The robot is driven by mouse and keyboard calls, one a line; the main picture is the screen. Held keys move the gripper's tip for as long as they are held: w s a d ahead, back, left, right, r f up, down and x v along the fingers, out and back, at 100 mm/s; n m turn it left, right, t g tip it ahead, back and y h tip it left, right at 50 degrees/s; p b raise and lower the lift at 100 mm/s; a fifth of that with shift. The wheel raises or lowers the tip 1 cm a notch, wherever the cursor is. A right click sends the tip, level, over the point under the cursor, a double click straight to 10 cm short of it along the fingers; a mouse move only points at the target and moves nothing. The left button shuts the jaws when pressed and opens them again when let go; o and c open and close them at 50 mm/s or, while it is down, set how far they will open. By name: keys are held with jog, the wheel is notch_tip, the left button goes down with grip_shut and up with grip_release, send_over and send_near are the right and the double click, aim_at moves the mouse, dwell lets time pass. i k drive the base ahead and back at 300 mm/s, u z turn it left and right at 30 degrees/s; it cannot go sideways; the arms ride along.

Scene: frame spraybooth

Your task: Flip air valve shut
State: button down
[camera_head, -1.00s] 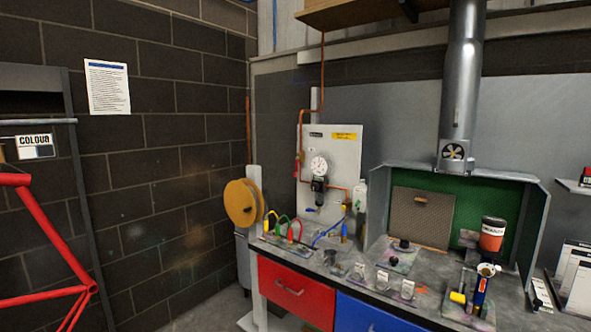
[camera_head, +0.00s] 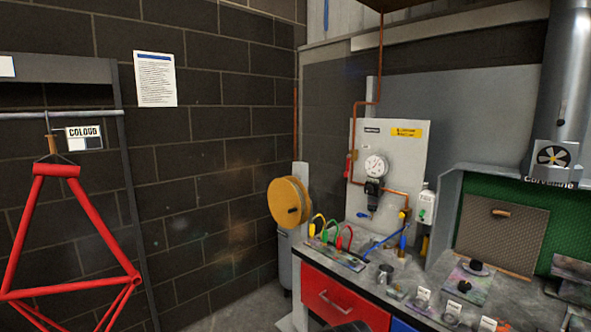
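A pale wall panel (camera_head: 414,150) stands at the back of the bench and carries the air fittings. A round white pressure gauge (camera_head: 376,166) sits above a dark regulator (camera_head: 373,188). Copper pipe (camera_head: 380,60) comes down to the panel, and a small orange-red fitting (camera_head: 349,168) is on it at the left. A small blue part (camera_head: 363,215) shows below the regulator. At the right pipe end is a yellow fitting (camera_head: 404,214) with a blue part (camera_head: 403,240) below. Which of these is the air valve's handle, I cannot tell.
The bench has a red drawer (camera_head: 340,302), coloured looped leads (camera_head: 333,236) and small pots on top. A yellow hose reel (camera_head: 289,202) is left of the bench. A red bicycle frame (camera_head: 20,235) hangs at the left. Some floor (camera_head: 235,313) between is clear.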

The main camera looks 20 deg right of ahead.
aim_at(346, 174)
jog(key=u, duration=0.4)
jog(key=i, duration=1.8)
jog(key=z, duration=0.45)
jog(key=i, duration=0.85)
jog(key=z, duration=0.3)
